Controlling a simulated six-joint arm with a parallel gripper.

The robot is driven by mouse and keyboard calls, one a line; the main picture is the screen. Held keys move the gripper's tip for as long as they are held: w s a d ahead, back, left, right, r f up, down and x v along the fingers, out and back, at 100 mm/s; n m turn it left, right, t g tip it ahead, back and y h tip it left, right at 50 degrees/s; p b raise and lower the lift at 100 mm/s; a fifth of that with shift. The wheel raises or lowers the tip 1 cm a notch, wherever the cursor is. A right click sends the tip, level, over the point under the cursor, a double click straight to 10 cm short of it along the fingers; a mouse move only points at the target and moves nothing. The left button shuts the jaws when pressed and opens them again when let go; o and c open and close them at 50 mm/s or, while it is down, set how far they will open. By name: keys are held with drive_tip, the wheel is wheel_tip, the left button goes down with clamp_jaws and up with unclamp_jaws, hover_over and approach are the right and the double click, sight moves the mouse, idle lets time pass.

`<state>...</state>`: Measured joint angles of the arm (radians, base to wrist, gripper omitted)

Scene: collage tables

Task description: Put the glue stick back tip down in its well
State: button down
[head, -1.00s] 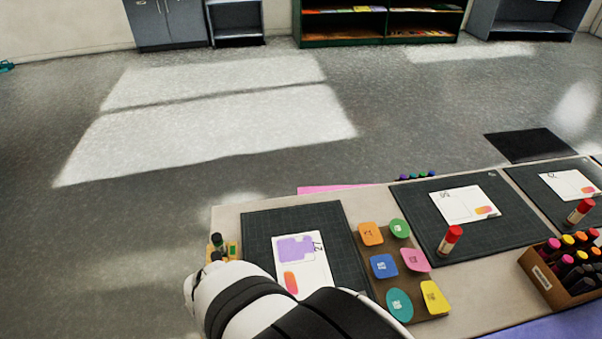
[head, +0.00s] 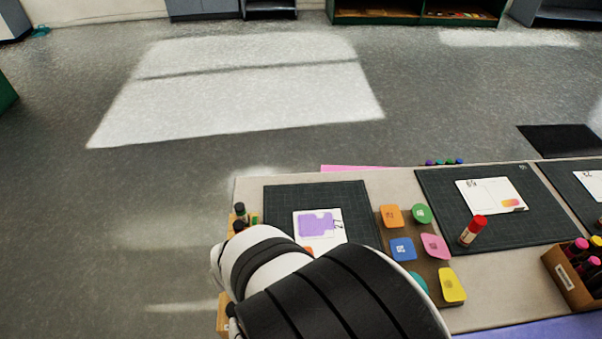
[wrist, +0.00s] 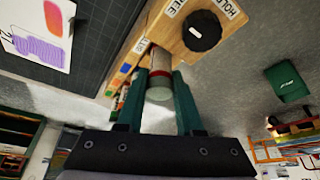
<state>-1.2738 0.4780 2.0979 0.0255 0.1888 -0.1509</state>
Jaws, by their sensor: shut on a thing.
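In the wrist view, my gripper (wrist: 160,74) is shut on a glue stick (wrist: 160,56), a white tube with a red band and a grey-green end facing the camera. The stick's far end points at the wooden holder (wrist: 172,37), beside its labels. Whether that end is inside a well or just above it, I cannot tell; the well is hidden. In the head view, the holder (head: 223,312) shows at the table's left edge, partly behind my arm. My gripper and the held stick are hidden there.
A black knob-like piece (wrist: 202,31) sits in the holder close to the stick. A dark cutting mat (head: 357,200) with a picture card (head: 334,214) lies beside it.

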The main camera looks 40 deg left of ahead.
drive_tip(key=shift+f, duration=0.35)
drive_tip(key=shift+c, duration=2.4)
unclamp_jaws()
drive_tip(key=shift+r, duration=0.1)
drive_tip(key=shift+r, duration=3.7)
